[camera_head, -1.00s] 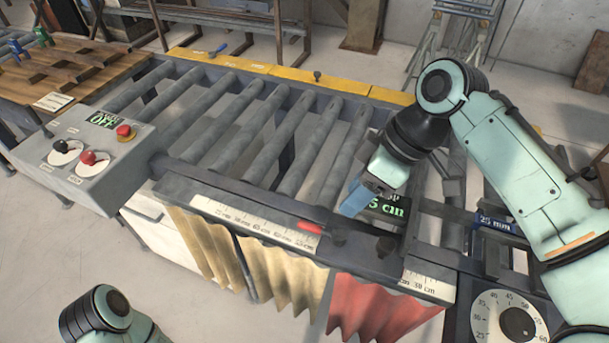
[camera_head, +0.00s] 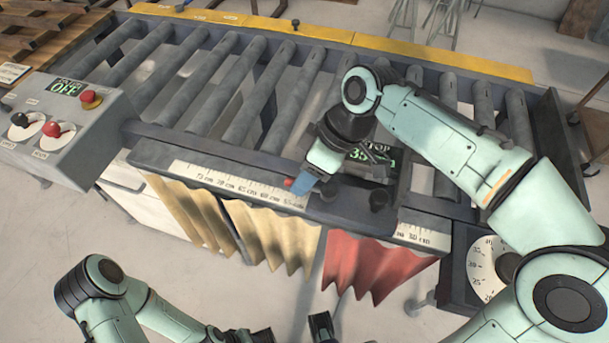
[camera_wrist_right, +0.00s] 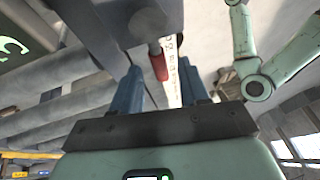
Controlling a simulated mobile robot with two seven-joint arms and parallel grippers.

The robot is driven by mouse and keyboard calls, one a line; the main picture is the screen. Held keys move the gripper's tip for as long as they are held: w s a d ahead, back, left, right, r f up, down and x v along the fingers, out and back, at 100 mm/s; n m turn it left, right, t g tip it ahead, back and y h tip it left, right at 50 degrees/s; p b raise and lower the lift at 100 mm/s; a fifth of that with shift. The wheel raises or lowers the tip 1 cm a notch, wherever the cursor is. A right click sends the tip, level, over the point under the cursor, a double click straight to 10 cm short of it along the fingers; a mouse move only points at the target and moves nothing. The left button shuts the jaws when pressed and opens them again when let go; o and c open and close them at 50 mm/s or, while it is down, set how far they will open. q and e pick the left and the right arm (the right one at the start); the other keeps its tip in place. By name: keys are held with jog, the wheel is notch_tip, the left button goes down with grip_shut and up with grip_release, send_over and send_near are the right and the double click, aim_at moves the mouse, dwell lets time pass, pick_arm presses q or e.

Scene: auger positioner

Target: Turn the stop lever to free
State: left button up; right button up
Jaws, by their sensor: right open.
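The stop carriage carries a display (camera_head: 370,155) with green digits and sits on the front rail. A red-tipped lever (camera_head: 288,183) lies beside the ruler, left of the carriage, its tip pointing left. My right gripper (camera_head: 306,184) is open with blue fingers, right at the red tip and partly covering the lever. In the right wrist view the red handle (camera_wrist_right: 158,64) appears between the open fingers of the right gripper (camera_wrist_right: 162,85), towards their tips; contact cannot be told. My left arm shows at the bottom left; dark parts (camera_head: 320,326) at the bottom edge may be its gripper.
The ruler (camera_head: 225,183) runs along the front rail above yellow and red curtains (camera_head: 375,268). A control box (camera_head: 65,125) with knobs and a red button stands left. A round dial (camera_head: 490,265) is at right. Rollers (camera_head: 225,95) lie behind the rail.

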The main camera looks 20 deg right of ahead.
pick_arm(q)
jog(key=shift+f, duration=0.1)
pick_arm(e)
jog(key=shift+a+f, duration=0.2)
jog(key=shift+f, duration=0.25)
jog(key=shift+c, duration=0.2)
grip_shut()
